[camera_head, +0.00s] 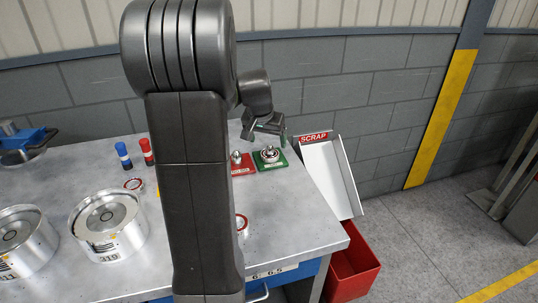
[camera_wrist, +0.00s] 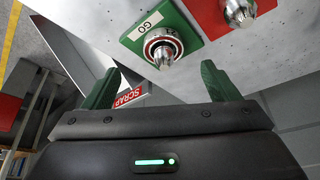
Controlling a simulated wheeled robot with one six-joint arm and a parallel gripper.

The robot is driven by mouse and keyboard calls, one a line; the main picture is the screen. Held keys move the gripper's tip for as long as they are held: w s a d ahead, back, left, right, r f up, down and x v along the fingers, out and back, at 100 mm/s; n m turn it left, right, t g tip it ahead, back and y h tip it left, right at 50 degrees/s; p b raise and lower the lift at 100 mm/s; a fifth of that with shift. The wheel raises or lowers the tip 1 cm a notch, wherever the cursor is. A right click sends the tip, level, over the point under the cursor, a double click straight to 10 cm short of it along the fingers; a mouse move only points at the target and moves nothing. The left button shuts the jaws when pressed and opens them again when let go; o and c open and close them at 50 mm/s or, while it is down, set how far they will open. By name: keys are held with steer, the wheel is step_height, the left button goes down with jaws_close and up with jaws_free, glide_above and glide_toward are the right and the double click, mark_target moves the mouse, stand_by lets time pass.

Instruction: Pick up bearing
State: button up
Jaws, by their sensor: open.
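A round metal ring, which looks like the bearing (camera_head: 270,153), sits around a pointed metal post on a green plate (camera_head: 283,163). In the wrist view the ring (camera_wrist: 150,47) and post are on the green plate (camera_wrist: 188,18) marked GO, beyond and between my fingertips. My gripper (camera_head: 268,127) is open and empty, above the green plate and apart from the ring. Its two green fingers show in the wrist view (camera_wrist: 158,76). A red plate (camera_head: 247,170) with a similar metal post stands left of the green plate, partly hidden by my arm in the head view.
A white chute marked SCRAP (camera_head: 327,175) leads down to a red bin (camera_head: 352,270) at the bench's right end. Metal housings (camera_head: 110,246), red and blue small cylinders (camera_head: 123,155), a red-edged disc (camera_head: 134,184) and a blue tool (camera_head: 30,140) stand on the grey bench (camera_head: 290,225).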

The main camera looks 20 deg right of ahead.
mark_target(268, 150)
steer(key=shift+w+d+f, duration=0.25)
steer(key=shift+w+f, duration=0.5)
steer(key=shift+f, duration=0.15)
steer(key=shift+s+f, duration=0.1)
steer(key=shift+f, duration=0.45)
steer(key=x, duration=0.4)
steer(key=shift+f+p, duration=0.2)
steer(key=shift+p, duration=0.15)
steer(key=shift+r, duration=0.1)
steer(key=c, duration=1.3)
